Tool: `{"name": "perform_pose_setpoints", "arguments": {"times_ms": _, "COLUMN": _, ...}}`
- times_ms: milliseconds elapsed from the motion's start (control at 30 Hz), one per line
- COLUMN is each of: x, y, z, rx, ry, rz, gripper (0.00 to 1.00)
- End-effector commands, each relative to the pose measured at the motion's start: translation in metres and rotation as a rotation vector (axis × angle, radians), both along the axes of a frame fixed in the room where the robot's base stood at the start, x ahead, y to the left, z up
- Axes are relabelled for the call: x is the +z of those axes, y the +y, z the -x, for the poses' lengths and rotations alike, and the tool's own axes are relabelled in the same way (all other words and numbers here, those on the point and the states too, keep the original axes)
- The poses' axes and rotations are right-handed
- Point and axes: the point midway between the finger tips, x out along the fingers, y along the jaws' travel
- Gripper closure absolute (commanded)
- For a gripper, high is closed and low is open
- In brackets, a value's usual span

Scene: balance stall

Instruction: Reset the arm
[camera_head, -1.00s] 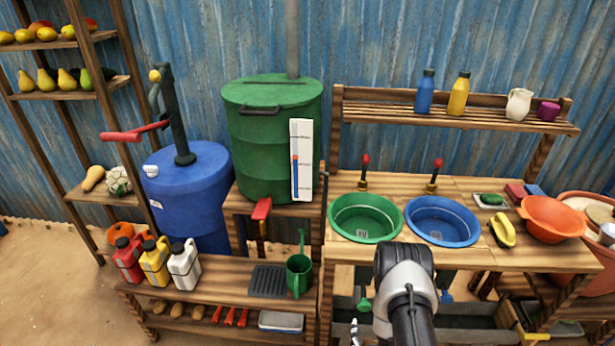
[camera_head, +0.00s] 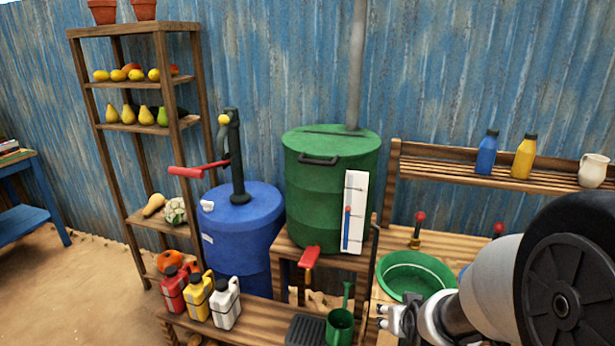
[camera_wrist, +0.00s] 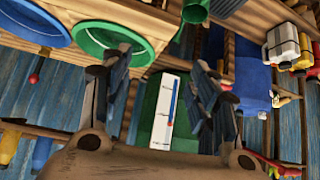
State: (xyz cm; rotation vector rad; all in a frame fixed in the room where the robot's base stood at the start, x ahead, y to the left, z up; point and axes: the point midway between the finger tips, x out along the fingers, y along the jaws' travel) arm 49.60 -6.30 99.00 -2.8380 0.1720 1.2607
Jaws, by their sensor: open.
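My arm (camera_head: 500,280) fills the lower right of the head view, close to the camera. My gripper (camera_head: 393,322) is at its left end, in front of the green basin (camera_head: 415,277) in the picture. In the wrist view my gripper (camera_wrist: 160,78) has its two dark fingers spread wide, with nothing held between them. Beyond the fingers the wrist view shows the green barrel and its white gauge board (camera_wrist: 167,110), turned over in the picture.
A shelf rack (camera_head: 115,150) stands further left. Bare ground (camera_head: 60,300) is clear at lower left.

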Motion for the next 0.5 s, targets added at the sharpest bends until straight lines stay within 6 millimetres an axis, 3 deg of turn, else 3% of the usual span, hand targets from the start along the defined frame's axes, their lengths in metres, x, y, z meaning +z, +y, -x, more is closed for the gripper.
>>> {"name": "perform_pose_setpoints", "arguments": {"times_ms": 33, "x": 0.023, "y": 0.007, "z": 0.011, "rx": 0.01, "ry": 0.009, "rz": -0.002, "gripper": 0.45}}
{"name": "perform_pose_setpoints", "arguments": {"times_ms": 200, "x": 0.072, "y": 0.028, "z": 0.068, "rx": 0.037, "ry": 0.097, "rz": -0.012, "gripper": 0.45}}
{"name": "perform_pose_setpoints", "arguments": {"times_ms": 333, "x": 0.101, "y": 0.042, "z": 0.122, "rx": 0.06, "ry": 0.165, "rz": -0.02, "gripper": 0.45}}
{"name": "perform_pose_setpoints", "arguments": {"times_ms": 500, "x": 0.124, "y": 0.055, "z": 0.193, "rx": 0.087, "ry": 0.247, "rz": -0.027, "gripper": 0.45}}
